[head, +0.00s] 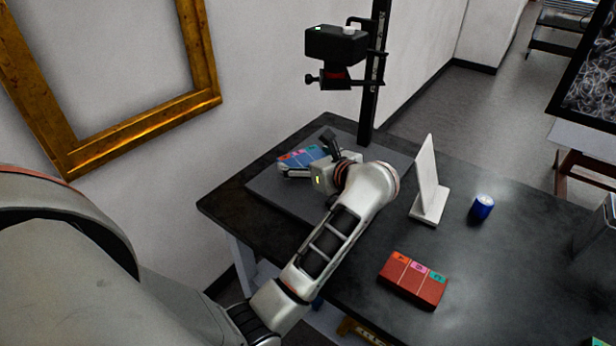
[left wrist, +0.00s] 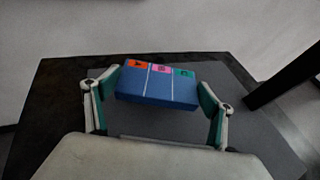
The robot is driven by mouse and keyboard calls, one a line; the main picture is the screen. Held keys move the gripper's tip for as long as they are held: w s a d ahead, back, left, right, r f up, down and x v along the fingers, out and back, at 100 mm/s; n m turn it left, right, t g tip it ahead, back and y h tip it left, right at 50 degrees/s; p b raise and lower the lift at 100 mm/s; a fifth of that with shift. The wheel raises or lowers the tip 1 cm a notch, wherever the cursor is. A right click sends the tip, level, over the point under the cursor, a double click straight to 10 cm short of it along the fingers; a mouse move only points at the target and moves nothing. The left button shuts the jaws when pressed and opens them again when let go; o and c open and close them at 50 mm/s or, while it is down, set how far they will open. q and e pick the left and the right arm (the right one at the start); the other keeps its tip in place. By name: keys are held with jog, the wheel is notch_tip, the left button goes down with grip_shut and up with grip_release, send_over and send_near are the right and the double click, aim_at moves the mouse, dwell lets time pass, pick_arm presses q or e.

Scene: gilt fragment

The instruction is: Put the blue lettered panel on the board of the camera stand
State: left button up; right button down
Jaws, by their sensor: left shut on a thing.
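The blue lettered panel (head: 299,159) has orange, pink and green lettered squares along one edge. My left gripper (head: 305,168) is shut on it over the grey board of the camera stand. In the left wrist view the panel (left wrist: 158,86) sits between the two fingers of the left gripper (left wrist: 158,95). The board (head: 270,189) lies flat on the black table, with the stand's black post at its back edge. I cannot tell whether the panel touches the board. My arm hides part of the board. My right gripper is not in view.
A red lettered panel (head: 413,280) lies on the black table (head: 510,265). A white upright plate on a foot (head: 429,182) and a blue can (head: 482,207) stand right of my arm. The camera (head: 336,43) hangs on the post (head: 372,85) above the board.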

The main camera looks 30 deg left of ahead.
aim_at(307, 180)
pick_arm(q)
notch_tip(307, 180, down, 4)
jog(key=shift+f+b, duration=0.25)
jog(key=shift+b, duration=0.75)
jog(key=shift+r, duration=0.2)
jog(key=shift+f, duration=0.1)
jog(key=o, duration=1.2)
jog(key=shift+o, duration=0.2)
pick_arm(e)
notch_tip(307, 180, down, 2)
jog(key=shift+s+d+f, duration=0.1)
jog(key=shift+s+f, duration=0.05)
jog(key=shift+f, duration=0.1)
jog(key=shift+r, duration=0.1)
